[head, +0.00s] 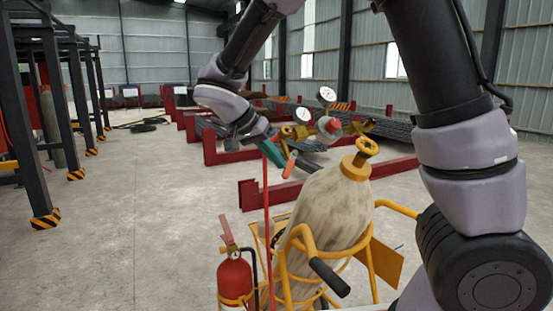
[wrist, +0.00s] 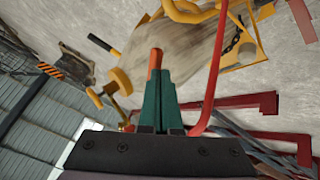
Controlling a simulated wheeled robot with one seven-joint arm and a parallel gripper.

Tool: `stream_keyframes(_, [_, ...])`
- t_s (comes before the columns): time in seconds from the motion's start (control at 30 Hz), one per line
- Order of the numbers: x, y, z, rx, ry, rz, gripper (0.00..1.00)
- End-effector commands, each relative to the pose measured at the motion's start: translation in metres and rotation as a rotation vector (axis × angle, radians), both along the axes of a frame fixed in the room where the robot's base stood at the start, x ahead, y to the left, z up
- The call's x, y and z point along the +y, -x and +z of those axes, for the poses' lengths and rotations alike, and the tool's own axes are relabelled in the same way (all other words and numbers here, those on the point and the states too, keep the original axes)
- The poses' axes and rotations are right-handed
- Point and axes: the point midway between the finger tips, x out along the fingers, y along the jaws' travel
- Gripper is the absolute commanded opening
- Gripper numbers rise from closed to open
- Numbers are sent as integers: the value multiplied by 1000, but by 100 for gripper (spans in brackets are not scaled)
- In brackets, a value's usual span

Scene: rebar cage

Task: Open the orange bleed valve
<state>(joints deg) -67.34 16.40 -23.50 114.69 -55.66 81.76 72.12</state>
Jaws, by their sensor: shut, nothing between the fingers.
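The orange bleed valve lever (head: 290,163) hangs below the brass regulator (head: 297,132), left of the gas cylinder's neck, in the head view. In the wrist view the orange lever (wrist: 155,62) shows just past my fingertips. My gripper (head: 278,162) has teal fingers and is shut with nothing between them. The fingertips (wrist: 157,88) lie right beside the lever, overlapping its near part in the wrist view. I cannot tell whether they touch it. The lever's joint with the regulator is hidden.
The pale gas cylinder (head: 325,205) with a yellow handwheel (head: 367,147) stands in a yellow trolley (head: 310,243). A red hose (head: 266,210) hangs close to my fingers. Two gauges (head: 327,94) sit on the regulator. A fire extinguisher (head: 234,278) is at lower left. Open floor (head: 130,210) lies left.

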Motion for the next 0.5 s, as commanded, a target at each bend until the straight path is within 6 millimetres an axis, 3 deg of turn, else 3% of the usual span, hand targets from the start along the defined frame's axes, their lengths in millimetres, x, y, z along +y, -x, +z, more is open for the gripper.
stream_keyframes(0.5, [-6, 6, -10, -56, 140, 127, 0])
